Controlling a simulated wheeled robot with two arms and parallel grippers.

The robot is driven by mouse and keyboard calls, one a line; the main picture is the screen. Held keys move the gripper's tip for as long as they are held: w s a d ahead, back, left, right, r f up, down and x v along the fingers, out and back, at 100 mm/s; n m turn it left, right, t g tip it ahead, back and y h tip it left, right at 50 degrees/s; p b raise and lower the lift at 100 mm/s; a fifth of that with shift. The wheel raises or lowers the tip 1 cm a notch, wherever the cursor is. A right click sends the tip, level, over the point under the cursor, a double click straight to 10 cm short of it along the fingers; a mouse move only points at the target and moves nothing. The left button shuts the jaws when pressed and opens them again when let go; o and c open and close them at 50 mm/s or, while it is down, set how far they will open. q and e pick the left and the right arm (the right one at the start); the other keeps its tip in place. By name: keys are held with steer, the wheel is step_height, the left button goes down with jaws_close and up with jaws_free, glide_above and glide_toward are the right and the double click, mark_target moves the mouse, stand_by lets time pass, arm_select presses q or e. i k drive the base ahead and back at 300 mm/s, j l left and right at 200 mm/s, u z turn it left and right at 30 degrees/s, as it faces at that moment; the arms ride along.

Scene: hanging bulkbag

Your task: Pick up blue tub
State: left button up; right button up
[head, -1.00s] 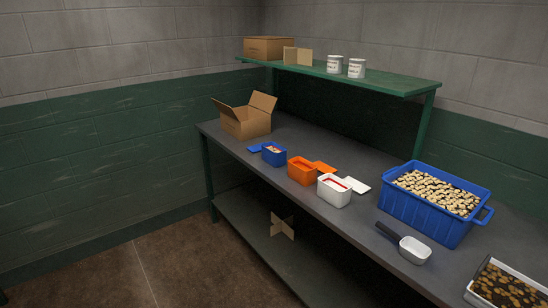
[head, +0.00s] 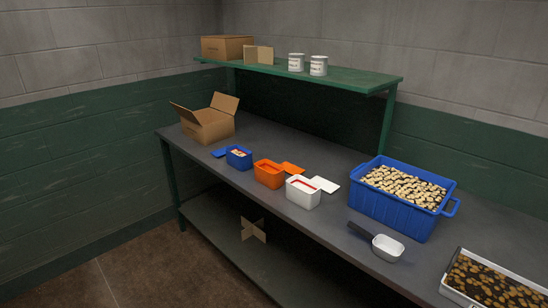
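A small open blue tub (head: 239,159) stands on the grey workbench, with something pale and reddish inside. Its blue lid (head: 219,153) lies flat on the bench just left of it. A much larger blue crate (head: 395,212) with side handles, full of pale brown-flecked pieces, stands further right on the bench. Neither of my grippers is in view.
On the bench (head: 330,237) are an open cardboard box (head: 207,126), an orange tub (head: 268,176), a white tub (head: 302,194), a scoop (head: 387,248) and a tray of brown pieces (head: 490,285). A green shelf (head: 350,83) stands above the back.

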mark_target(241, 159)
steer(key=i+j+z, duration=0.25)
steer(key=j, duration=0.3)
steer(key=i+j+z, duration=0.3)
steer(key=j, duration=0.35)
steer(key=i+j+z, duration=0.15)
steer(key=j, duration=0.2)
